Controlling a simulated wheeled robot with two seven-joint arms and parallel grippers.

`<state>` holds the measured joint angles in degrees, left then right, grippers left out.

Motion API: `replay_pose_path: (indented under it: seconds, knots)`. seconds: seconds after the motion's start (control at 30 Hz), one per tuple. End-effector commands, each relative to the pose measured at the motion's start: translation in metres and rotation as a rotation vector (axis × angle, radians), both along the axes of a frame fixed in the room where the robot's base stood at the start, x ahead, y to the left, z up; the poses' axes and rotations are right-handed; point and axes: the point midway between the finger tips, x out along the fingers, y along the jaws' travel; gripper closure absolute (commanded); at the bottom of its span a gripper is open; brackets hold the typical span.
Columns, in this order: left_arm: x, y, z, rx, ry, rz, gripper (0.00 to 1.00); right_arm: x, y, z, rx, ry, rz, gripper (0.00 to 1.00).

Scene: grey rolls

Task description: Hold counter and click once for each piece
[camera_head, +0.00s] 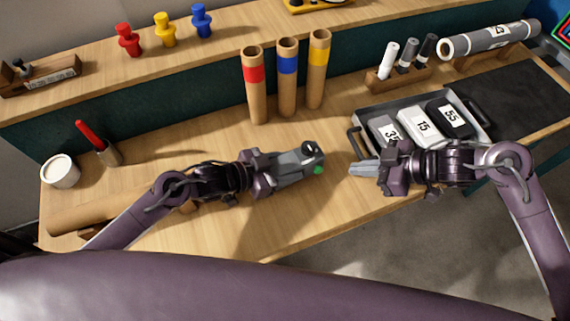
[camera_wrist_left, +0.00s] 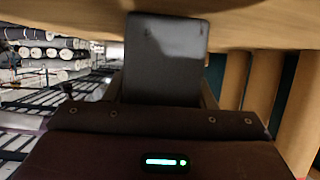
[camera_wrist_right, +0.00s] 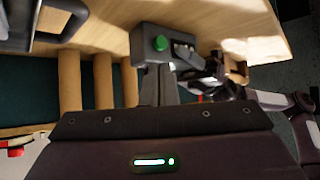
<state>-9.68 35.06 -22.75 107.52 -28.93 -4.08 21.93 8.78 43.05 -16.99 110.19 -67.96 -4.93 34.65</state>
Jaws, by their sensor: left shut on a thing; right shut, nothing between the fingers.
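The counter (camera_head: 312,150) is a dark grey box with a green button on it. My left gripper (camera_head: 298,166) is shut on it and holds it above the front of the bench. The counter fills the middle of the left wrist view (camera_wrist_left: 165,60). My right gripper (camera_head: 362,169) is shut and empty, to the right of the counter and pointing at it, with a gap between them. In the right wrist view the counter (camera_wrist_right: 165,48) shows its green button (camera_wrist_right: 160,43) just beyond the right fingertips. The counter's readout cannot be read.
Cardboard tubes with red (camera_head: 255,85), blue (camera_head: 287,75) and yellow (camera_head: 319,70) bands stand behind the counter. A metal tray (camera_head: 362,110) holds numbered blocks. A pen holder (camera_head: 398,77), a grey roll (camera_head: 490,40) and a white cup (camera_head: 60,171) are on the bench.

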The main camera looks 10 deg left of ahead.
Motion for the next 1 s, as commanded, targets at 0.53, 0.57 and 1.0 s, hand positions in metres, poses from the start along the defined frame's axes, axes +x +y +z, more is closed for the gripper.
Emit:
replay_pose_path:
  seconds: [0.53, 0.57, 1.0]
  knots:
    - [0.0, 0.0, 0.0, 0.0, 0.0, 0.001, 0.81, 0.0, 0.007, -0.004, 0.018, -0.02, -0.008, 1.0]
    - [0.0, 0.0, 0.0, 0.0, 0.0, 0.001, 0.81, 0.0, 0.01, -0.005, 0.026, -0.031, -0.013, 1.0]
    - [0.0, 0.0, 0.0, 0.0, 0.0, 0.001, 0.81, 0.009, 0.063, -0.038, 0.179, -0.358, -0.326, 1.0]
